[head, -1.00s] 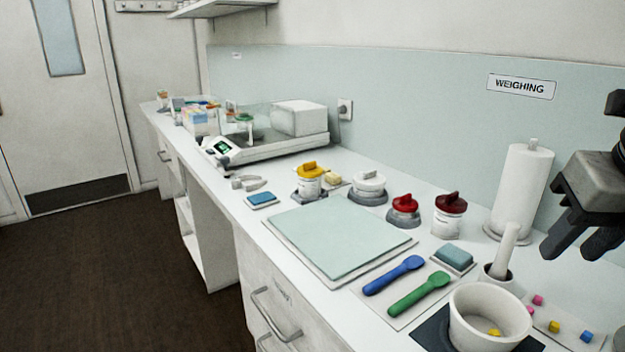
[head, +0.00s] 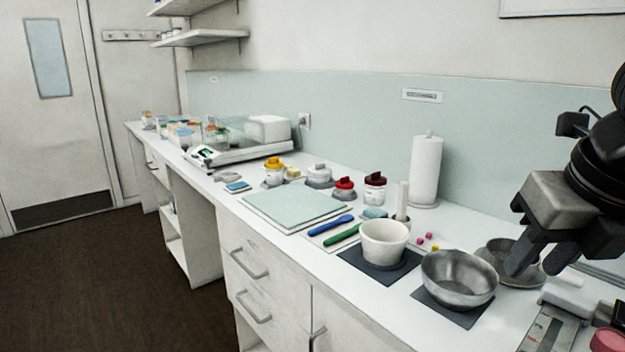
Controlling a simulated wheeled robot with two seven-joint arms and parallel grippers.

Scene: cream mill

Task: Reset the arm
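My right gripper (head: 530,262) hangs at the right of the head view, above the bench by the metal bowls. Its fingers point down toward the bench and a gap seems to show between them, with nothing seen held. My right arm comes in from the right edge. My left gripper is outside the view.
The white bench (head: 362,310) runs along the wall. Near the gripper are a steel bowl (head: 459,280), a white mortar (head: 384,242) and a paper roll (head: 425,170). A green mat (head: 293,207), lidded jars and a balance (head: 240,150) stand farther left. Open floor lies left.

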